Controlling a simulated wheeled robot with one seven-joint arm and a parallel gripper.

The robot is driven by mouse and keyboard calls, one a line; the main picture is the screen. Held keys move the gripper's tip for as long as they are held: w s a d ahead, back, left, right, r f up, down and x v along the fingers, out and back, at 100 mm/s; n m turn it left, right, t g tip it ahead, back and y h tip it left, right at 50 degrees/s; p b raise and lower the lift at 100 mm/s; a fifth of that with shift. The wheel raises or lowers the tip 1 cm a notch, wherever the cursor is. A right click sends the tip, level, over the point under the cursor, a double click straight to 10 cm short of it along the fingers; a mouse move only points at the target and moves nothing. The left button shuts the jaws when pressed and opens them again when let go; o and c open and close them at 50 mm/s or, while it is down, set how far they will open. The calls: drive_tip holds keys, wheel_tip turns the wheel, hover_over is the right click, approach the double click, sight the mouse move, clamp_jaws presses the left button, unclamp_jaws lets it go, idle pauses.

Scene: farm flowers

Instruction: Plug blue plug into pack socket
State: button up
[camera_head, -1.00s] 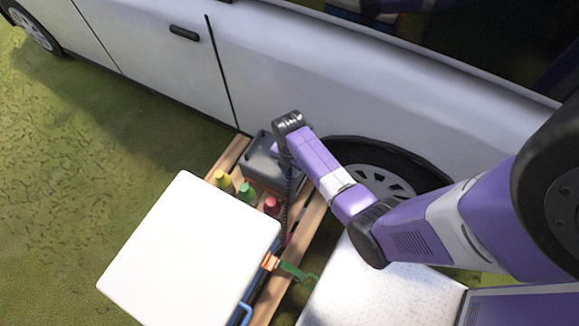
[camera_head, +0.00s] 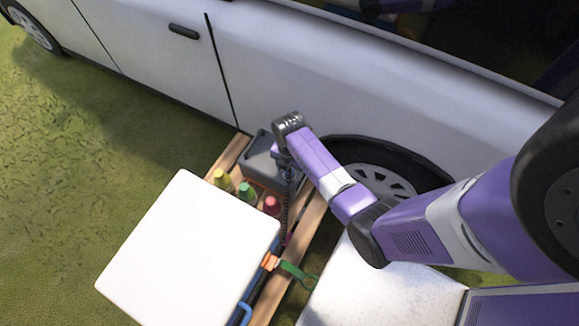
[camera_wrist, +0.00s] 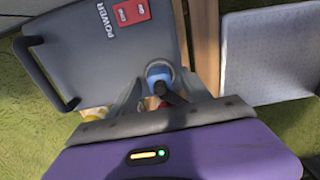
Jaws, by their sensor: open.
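The grey power pack (camera_wrist: 105,50), with a red switch and the word POWER, fills the upper left of the wrist view. It also shows on the wooden pallet in the head view (camera_head: 259,150). The blue plug (camera_wrist: 158,71) is at the pack's lower right edge, inside a round grey ring that looks like the socket. I cannot tell how deep it sits. A dark cable runs from it towards my gripper. My gripper (camera_wrist: 163,82) is open, with its fingers on either side of the plug. In the head view my arm partly hides it.
Yellow (camera_head: 223,180), green (camera_head: 246,192) and pink (camera_head: 271,205) capped items stand beside the pack on the pallet (camera_head: 308,216). A white box lid (camera_head: 190,250) lies in front. A white car (camera_head: 300,80) stands close behind. A pale surface (camera_head: 385,285) is at right.

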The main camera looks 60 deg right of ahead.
drive_tip(key=shift+r+p, duration=0.45)
drive_tip(key=shift+r, duration=3.45)
